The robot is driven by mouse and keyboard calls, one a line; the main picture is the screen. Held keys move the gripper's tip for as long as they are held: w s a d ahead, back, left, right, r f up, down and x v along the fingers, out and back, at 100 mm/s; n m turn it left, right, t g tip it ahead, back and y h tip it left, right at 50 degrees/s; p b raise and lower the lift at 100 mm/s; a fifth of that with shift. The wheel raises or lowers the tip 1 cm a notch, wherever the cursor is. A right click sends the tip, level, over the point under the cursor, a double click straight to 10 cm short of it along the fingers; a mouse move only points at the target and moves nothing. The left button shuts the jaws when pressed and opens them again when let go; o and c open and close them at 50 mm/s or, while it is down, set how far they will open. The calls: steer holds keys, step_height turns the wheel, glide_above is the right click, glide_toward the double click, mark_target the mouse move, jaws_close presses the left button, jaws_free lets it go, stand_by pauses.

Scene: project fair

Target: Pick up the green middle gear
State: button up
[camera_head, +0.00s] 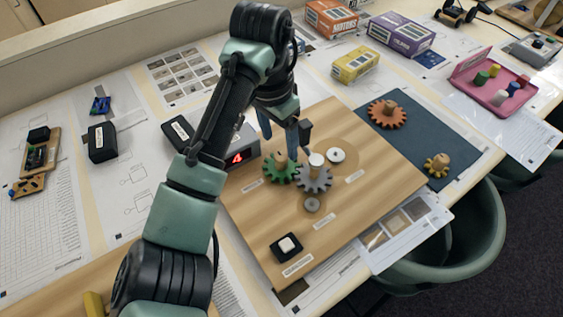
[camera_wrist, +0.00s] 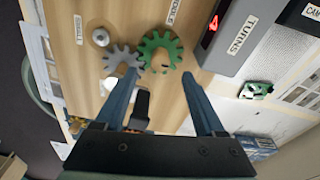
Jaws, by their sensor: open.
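The green middle gear (camera_head: 273,176) lies on the wooden board (camera_head: 385,165), with a wooden knob on top. A grey gear (camera_head: 325,184) sits right beside it, its teeth close to the green ones. My gripper (camera_head: 284,138) is open and empty, above and behind the green gear in the head view. In the wrist view, the green gear (camera_wrist: 150,44) is ahead of and between the open fingertips (camera_wrist: 160,75). The grey gear (camera_wrist: 122,52) shows there just beyond the left fingertip. I cannot tell the exact height of the fingers above the gears.
A counter box (camera_head: 247,143) showing a red 4 stands left of the green gear. A blue-grey mat (camera_head: 450,135) at right bears an orange gear (camera_head: 386,114) and a small yellow gear (camera_head: 437,166). A black button block (camera_head: 284,251) sits at the board's front.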

mark_target(281, 156)
steer(key=shift+w+d+f+p, duration=0.15)
steer(key=shift+f+p, duration=0.2)
steer(key=shift+f, duration=2.4)
jaws_close()
